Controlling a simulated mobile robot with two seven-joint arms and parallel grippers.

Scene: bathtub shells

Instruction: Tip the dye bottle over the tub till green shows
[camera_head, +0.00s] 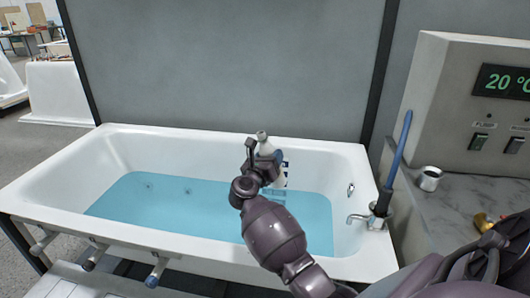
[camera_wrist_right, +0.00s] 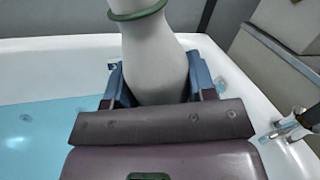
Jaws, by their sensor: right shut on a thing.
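My right gripper (camera_head: 265,166) is over the tub (camera_head: 345,165), shut on a pale grey-white bottle (camera_head: 263,143). The bottle stands roughly upright between the blue-tipped fingers. In the right wrist view the bottle (camera_wrist_right: 155,60) has a narrow neck and a green ring (camera_wrist_right: 138,11) around it; its top is cut off. The lower part of the bottle is hidden by the gripper. The tub holds light blue water (camera_head: 150,203); no green shows in it. My left gripper is not in view.
A tap (camera_head: 357,218) and a blue-handled upright tool (camera_head: 400,145) are at the tub's right end. A metal cup (camera_head: 429,179) stands on the counter beneath a control box (camera_head: 455,95) with a green display. A grey panel (camera_head: 225,65) stands behind the tub.

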